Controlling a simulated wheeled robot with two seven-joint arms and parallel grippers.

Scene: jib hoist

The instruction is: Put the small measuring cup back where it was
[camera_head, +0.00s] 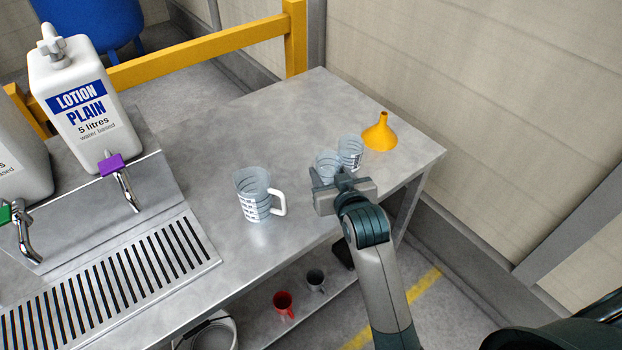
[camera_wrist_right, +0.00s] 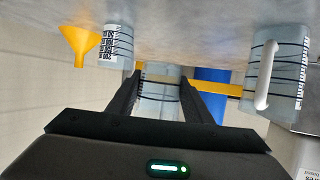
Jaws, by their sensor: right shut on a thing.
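A small clear measuring cup (camera_head: 326,162) with dark lines is between the fingers of my right gripper (camera_head: 338,182), which is shut on it. It also shows between both fingers in the right wrist view (camera_wrist_right: 160,88). My gripper partly hides it in the head view, and I cannot tell whether its base touches the table. A second small clear cup (camera_head: 351,153) stands just behind it to the right, and shows at the upper left in the wrist view (camera_wrist_right: 116,45). My left gripper is not in view.
A larger clear jug with a white handle (camera_head: 254,197) stands left of my right gripper. A yellow funnel (camera_head: 380,133) stands near the right edge of the metal table (camera_head: 250,130). White lotion containers (camera_head: 85,105) and a drip grate (camera_head: 110,285) are at left. Mid-back table is clear.

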